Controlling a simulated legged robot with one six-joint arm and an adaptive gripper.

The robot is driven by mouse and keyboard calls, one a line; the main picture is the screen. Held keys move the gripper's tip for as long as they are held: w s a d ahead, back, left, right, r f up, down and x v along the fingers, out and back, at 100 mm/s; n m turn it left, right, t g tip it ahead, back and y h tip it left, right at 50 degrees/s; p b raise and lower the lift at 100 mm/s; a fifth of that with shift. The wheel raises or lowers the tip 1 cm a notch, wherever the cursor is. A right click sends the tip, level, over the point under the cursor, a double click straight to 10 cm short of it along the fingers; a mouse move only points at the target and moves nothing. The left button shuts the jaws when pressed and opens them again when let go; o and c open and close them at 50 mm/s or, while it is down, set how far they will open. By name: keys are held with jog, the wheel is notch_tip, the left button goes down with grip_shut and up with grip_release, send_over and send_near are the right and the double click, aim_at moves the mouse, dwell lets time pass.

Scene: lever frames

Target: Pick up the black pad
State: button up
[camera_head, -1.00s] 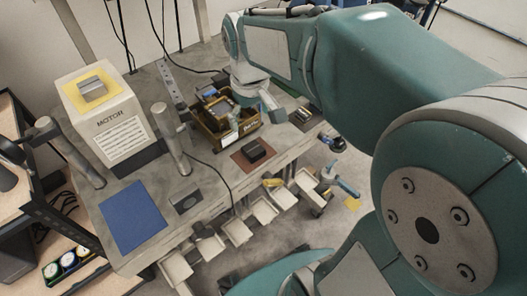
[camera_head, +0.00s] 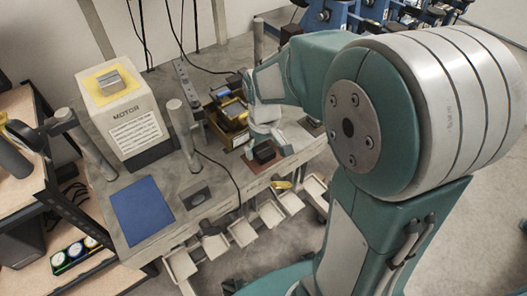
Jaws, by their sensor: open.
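A small black block-like pad (camera_head: 265,153) lies on a brown mat (camera_head: 236,163) near the front edge of the grey workbench. My gripper (camera_head: 264,146) points down at the pad with its fingers apart. One grey finger shows just left of the pad and another part of the gripper shows on its right. I cannot tell whether the fingers touch the pad. Part of the pad is hidden by the gripper.
A yellow bin (camera_head: 233,138) of parts stands just behind the gripper. A blue mat (camera_head: 143,210), a flat dark plate (camera_head: 196,198) and a white box labelled MOTOR (camera_head: 125,115) are further left. Grey posts rise from the bench. Open white trays (camera_head: 243,233) stick out below the front edge.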

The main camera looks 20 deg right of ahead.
jog(key=shift+f, duration=0.3)
jog(key=c, duration=1.3)
jog(key=shift+c, duration=0.2)
jog(key=shift+r, duration=0.15)
